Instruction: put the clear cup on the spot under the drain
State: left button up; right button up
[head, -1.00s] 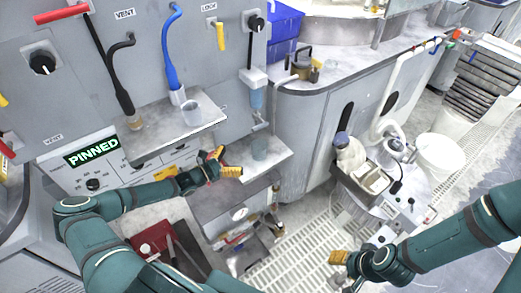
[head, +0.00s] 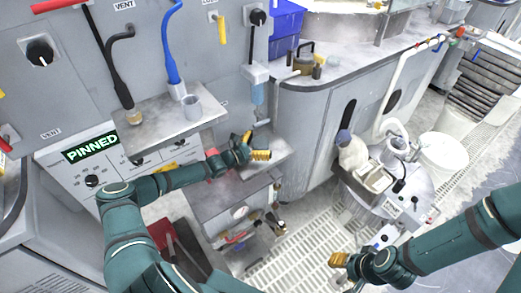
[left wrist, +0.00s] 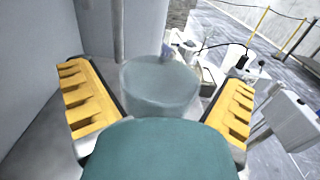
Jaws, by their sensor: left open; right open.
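The clear cup (left wrist: 160,88) stands upright between the spread yellow fingers of my left gripper (left wrist: 158,104) in the left wrist view; gaps show on both sides. In the head view my left gripper (head: 256,148) is over the small lower shelf (head: 277,153) and hides the cup. A clear, bluish drain-like tube (head: 257,93) hangs on the wall above this shelf. I cannot tell which spot is marked below it. My right gripper (head: 339,267) is open and empty over the floor at the lower right.
A rounded grey cabinet (head: 305,140) stands to the right. A cart (head: 420,195) with bottles stands further right.

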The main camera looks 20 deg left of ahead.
pick_arm(q)
jog(key=c, duration=1.3)
